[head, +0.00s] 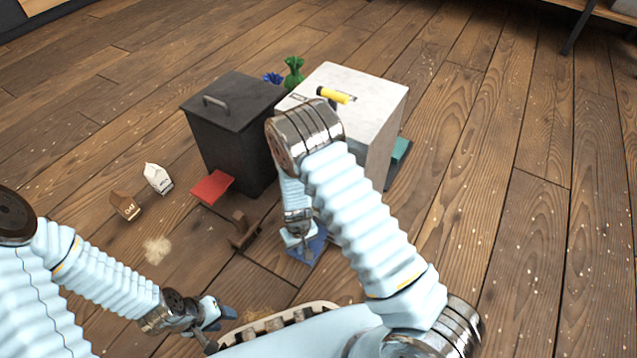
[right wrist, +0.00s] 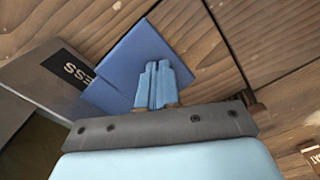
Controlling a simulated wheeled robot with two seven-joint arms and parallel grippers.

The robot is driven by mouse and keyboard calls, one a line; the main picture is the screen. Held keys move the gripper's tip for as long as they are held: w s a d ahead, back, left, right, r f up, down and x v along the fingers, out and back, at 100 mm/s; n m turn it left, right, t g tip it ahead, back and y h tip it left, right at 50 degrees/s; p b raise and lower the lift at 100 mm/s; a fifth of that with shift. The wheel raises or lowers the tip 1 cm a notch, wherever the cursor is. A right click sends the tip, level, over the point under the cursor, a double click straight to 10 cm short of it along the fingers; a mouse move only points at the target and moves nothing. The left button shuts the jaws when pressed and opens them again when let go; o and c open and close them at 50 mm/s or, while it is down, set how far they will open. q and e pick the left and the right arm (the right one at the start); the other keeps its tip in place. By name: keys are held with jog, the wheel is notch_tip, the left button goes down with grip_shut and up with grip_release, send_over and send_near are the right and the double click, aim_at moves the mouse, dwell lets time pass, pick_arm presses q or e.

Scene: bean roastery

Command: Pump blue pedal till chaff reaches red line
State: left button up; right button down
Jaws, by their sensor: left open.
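The blue pedal (head: 312,252) is a flat square plate low at the front of a white-topped box (head: 380,100). It fills the middle of the right wrist view (right wrist: 115,75). My right gripper (right wrist: 156,75) is shut and empty, its fingertips together over the pedal; I cannot tell whether they touch it. In the head view, my right arm hides much of the box's front. I cannot make out a red line or a chaff level. My left gripper (head: 216,314) is open and empty, low at the left, away from the pedal.
A dark lidded bin (head: 235,130) stands left of the box, with a red plate (head: 212,187) at its front. A brown wooden piece (head: 242,230), two small bags (head: 157,178) and a tan pile (head: 157,250) are on the floor. The right floor is clear.

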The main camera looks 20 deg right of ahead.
notch_tip(320, 180, up, 9)
jog(key=p, duration=0.6)
jog(key=shift+p, duration=0.35)
jog(key=shift+s+f, duration=0.1)
